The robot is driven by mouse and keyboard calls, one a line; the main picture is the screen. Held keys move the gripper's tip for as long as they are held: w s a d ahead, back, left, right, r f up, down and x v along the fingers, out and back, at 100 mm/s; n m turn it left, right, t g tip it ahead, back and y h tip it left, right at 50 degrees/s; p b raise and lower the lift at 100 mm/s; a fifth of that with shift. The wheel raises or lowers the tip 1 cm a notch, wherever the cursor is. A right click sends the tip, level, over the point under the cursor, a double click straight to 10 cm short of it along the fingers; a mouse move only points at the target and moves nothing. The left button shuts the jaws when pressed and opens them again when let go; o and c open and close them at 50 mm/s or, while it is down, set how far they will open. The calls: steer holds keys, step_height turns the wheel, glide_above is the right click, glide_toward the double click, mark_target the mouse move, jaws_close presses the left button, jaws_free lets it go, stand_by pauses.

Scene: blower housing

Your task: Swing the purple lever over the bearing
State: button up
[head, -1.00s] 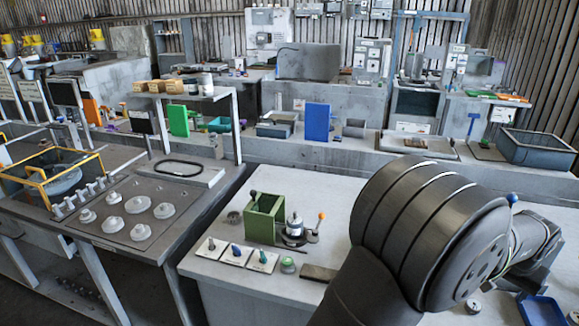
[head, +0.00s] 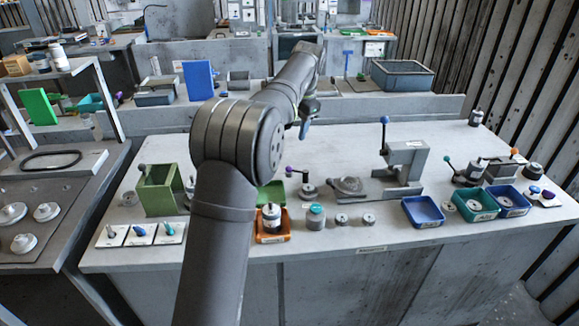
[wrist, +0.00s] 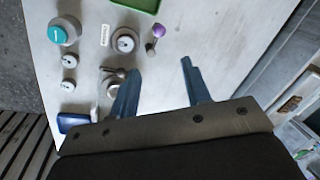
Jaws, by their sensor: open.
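The purple lever's knob (head: 289,170) sits at the end of a short dark arm near the middle of the bench in the head view. The knob also shows in the wrist view (wrist: 158,31), beyond my fingertips. The round grey bearing (wrist: 125,41) is beside it to the left in the wrist view; in the head view a round grey base (head: 307,190) stands just right of the knob. My gripper (wrist: 158,78) is open and empty, with both blue-grey fingers apart from the lever. In the head view, my gripper (head: 305,126) is above the bench, behind the lever.
A grey press-like fixture (head: 400,168) stands right of the lever. The bench behind the lever is mostly clear.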

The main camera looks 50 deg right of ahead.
mark_target(290, 166)
steer(key=w+f, duration=0.1)
steer(key=f, duration=0.4)
steer(key=w+f, duration=0.1)
steer(key=f, duration=0.4)
steer(key=w+f, duration=0.1)
steer(key=f, duration=0.5)
steer(key=shift+d, duration=0.3)
steer(key=c, duration=0.9)
